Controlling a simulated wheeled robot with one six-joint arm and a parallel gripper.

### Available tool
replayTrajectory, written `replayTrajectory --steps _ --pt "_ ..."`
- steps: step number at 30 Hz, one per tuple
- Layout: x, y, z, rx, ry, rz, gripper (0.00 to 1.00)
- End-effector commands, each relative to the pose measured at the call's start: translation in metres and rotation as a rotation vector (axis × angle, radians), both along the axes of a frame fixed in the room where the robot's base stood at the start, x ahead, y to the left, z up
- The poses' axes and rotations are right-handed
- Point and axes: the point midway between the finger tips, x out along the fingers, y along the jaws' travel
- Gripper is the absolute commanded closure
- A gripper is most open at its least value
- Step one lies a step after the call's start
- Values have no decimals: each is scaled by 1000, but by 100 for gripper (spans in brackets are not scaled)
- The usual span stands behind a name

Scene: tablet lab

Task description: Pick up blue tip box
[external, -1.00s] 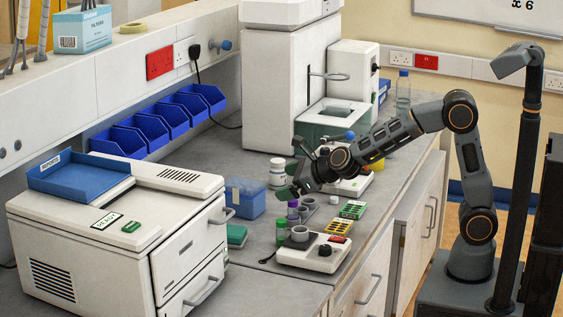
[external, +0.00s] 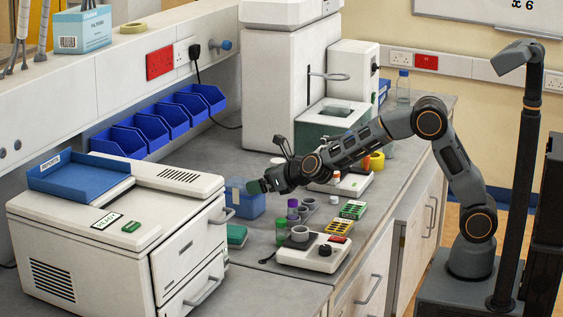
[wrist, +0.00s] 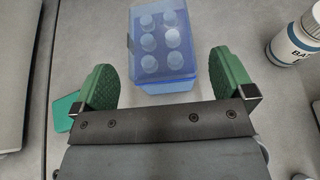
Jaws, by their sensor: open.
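The blue tip box (external: 243,201) stands on the grey bench between the white instrument and the small bench devices. In the wrist view the translucent blue tip box (wrist: 162,43) shows several round shapes through its lid, and it lies just ahead of my gripper. My gripper (wrist: 165,84) is open and empty, with one green-padded finger toward each side of the box. In the external view my gripper (external: 256,187) reaches in from the right and hides part of the box. I cannot tell the exact height of the fingers against the box.
A white labelled bottle (wrist: 296,40) stands right of the box. A teal case (external: 236,235) lies near the box's front. The white instrument (external: 120,235) stands close on the left. Tubes (external: 281,229) and a white device (external: 315,255) stand to the front right.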

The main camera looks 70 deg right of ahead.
Motion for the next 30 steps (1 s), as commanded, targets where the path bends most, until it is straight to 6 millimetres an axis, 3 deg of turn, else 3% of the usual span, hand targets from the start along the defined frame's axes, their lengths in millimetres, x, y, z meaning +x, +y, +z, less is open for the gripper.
replayTrajectory --steps 12,23,30 --pt "41 -3 -17 0 2 0 0" --pt "47 -3 -20 0 1 0 0" --pt "46 -3 -20 0 1 1 23"
